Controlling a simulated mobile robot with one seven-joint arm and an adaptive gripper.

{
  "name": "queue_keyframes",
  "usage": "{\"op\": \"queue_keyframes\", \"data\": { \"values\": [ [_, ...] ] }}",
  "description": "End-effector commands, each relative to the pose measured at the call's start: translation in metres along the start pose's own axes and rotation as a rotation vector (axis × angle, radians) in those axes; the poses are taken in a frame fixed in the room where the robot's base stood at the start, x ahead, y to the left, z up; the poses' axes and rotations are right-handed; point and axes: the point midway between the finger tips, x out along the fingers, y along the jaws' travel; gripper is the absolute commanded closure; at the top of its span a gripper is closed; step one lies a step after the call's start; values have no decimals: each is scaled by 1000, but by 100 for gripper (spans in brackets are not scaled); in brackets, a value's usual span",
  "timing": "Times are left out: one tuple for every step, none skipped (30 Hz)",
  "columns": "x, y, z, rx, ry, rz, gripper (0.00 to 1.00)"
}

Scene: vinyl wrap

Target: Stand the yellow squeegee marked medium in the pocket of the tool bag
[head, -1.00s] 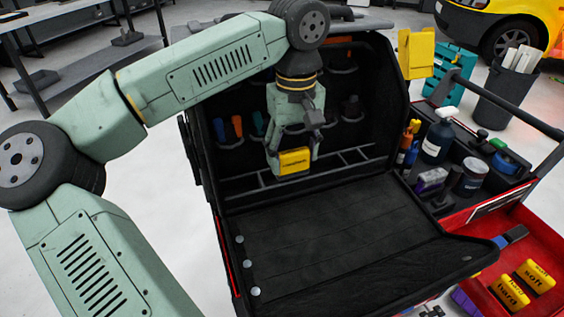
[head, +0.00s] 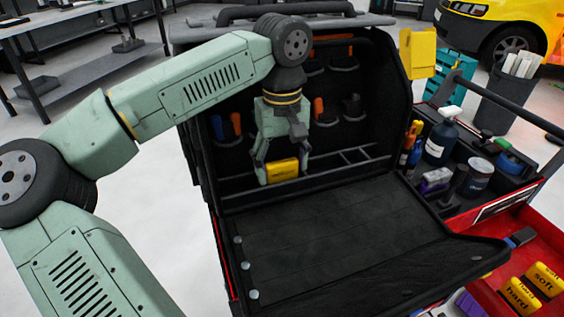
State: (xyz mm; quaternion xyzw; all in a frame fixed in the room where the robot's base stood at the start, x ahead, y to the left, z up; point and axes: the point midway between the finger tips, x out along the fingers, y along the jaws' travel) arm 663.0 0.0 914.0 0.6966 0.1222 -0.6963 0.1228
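The yellow squeegee (head: 283,170) is between the fingertips of my gripper (head: 282,172), which is shut on it. Its dark marking is too small to read for sure. The gripper points down inside the open black tool bag (head: 340,225), in front of its back wall. The squeegee is level with a low ladder-like row of pocket slots (head: 345,160) along the foot of that wall. Its lower edge is close to the row; I cannot tell whether it is inside a slot.
Pockets on the back wall hold orange- and blue-handled tools (head: 236,124). The bag's front flap lies flat and empty. Yellow squeegees marked hard (head: 520,296) and soft (head: 546,279) lie in a red drawer (head: 485,296). Bottles (head: 440,140) stand in a caddy at right.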

Motion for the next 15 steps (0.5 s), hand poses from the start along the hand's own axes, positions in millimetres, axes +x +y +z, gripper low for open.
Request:
{"op": "queue_keyframes", "data": {
  "values": [
    [0,0,0,0,0,0,30],
    [0,0,0,0,0,0,28],
    [0,0,0,0,0,0,26],
    [0,0,0,0,0,0,24],
    [0,0,0,0,0,0,22],
    [0,0,0,0,0,0,22],
    [0,0,0,0,0,0,22],
    [0,0,0,0,0,0,22],
    [0,0,0,0,0,0,22],
    [0,0,0,0,0,0,22],
    [0,0,0,0,0,0,22],
    [0,0,0,0,0,0,22],
    [-1,0,0,0,0,0,22],
    [-2,0,0,0,0,0,22],
    [-4,0,0,0,0,0,22]
  ]
}}
